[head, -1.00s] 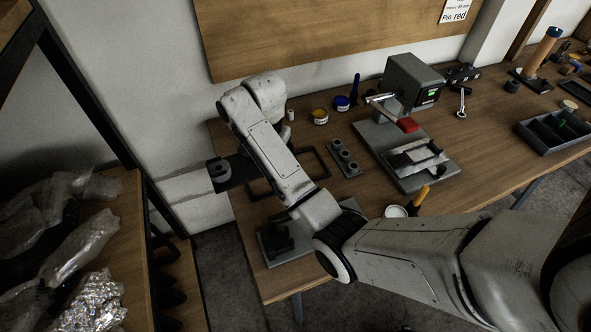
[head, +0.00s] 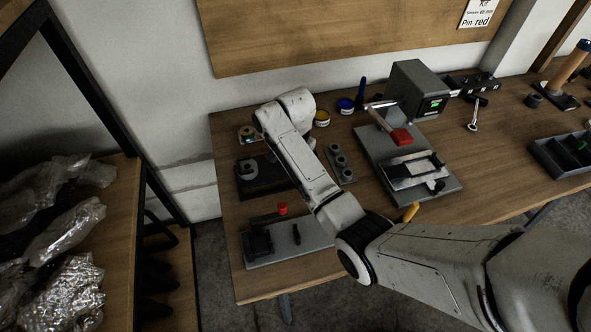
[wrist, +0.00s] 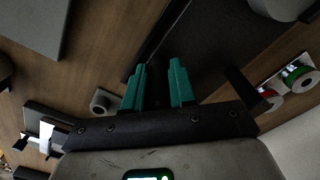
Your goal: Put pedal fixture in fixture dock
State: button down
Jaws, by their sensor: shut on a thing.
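The pedal fixture, a dark flat plate (head: 265,179) with a grey round part at its left end, is at the left of the bench behind my forearm. In the wrist view the dark plate (wrist: 215,45) fills the upper middle, with the round part at the top right. My gripper (wrist: 160,75) has its teal fingers shut on the fixture, with a dark part between them. My arm hides the gripper in the head view. The fixture dock, seen earlier as a black rectangular frame, is covered by the plate and arm. I cannot tell whether the plate touches it.
A grey base with a red knob (head: 283,209) stands in front. A grey block with round holes (head: 341,162) and a press station (head: 408,165) are to the right. A tape spool (head: 247,134) lies behind. Shelving with plastic bags (head: 60,230) is at the left.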

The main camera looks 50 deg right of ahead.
jog(key=shift+f, duration=1.65)
jog(key=shift+f, duration=0.15)
jog(key=c, duration=0.9)
grip_release()
jog(key=shift+a, duration=0.1)
notch_tip(320, 180, up, 11)
jog(key=shift+f, duration=0.1)
jog(key=shift+r+p, duration=0.6)
jog(key=shift+r, duration=0.15)
